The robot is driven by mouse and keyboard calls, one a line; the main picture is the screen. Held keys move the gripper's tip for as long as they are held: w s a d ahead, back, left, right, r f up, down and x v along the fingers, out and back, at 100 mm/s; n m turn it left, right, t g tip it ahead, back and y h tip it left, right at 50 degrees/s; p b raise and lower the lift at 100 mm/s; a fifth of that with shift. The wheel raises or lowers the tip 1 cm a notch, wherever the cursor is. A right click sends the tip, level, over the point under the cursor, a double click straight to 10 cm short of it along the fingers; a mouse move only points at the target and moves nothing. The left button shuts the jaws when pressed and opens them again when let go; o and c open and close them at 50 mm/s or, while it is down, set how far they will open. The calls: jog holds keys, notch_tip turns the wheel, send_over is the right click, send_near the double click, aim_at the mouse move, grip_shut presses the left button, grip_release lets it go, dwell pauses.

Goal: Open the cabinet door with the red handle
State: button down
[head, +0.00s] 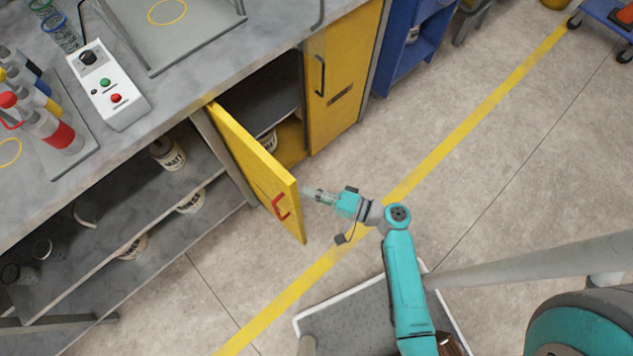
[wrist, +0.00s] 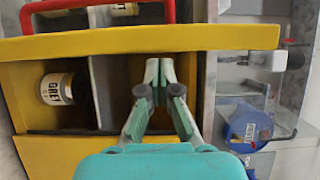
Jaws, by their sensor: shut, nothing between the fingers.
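The yellow cabinet door (head: 255,160) with the red handle (head: 281,207) stands swung well out from the cabinet front, with the cabinet's inside (head: 268,88) showing. In the wrist view the door (wrist: 150,42) is a yellow band across the top, and the red handle (wrist: 75,5) shows beyond it at upper left. My gripper (head: 308,190) is shut and empty, on the inner side of the door near its free edge, off the handle. In the wrist view its fingertips (wrist: 158,70) lie close to the door; I cannot tell if they touch.
A second yellow door (head: 338,80) with a black handle is closed to the right. A labelled can (wrist: 57,88) shows in the wrist view. Open shelves (head: 130,215) with cans are left of the door. The floor (head: 480,150) to the right is clear.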

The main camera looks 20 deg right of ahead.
aim_at(298, 199)
jog(key=shift+s+a, duration=0.35)
jog(key=shift+a, duration=0.4)
jog(key=shift+s+a, duration=0.3)
jog(key=shift+a, duration=0.4)
jog(key=shift+w, duration=0.1)
